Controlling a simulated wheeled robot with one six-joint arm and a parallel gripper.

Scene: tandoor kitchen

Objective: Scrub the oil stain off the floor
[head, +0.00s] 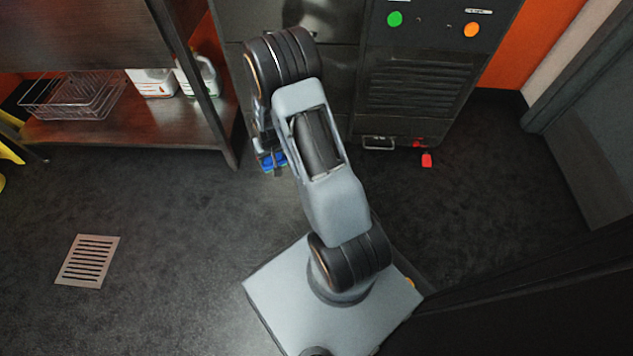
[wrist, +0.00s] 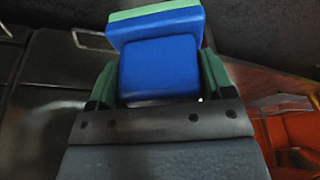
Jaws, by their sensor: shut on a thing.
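My gripper (wrist: 160,85) is shut on a blue scrubber (wrist: 158,66) with a pale green pad on its far face. The scrubber sits between the two dark green fingers in the wrist view. In the head view, a small blue part of the scrubber (head: 279,158) shows low beside the dark cabinet front, mostly hidden by my arm. I cannot tell whether the pad touches the floor. No oil stain can be made out on the dark floor (head: 170,230) in either view; my arm and base cover part of it.
A shelf (head: 135,128) at left holds a wire basket (head: 75,95) and white jugs (head: 198,75). A floor drain (head: 88,260) lies at left, with open floor around it.

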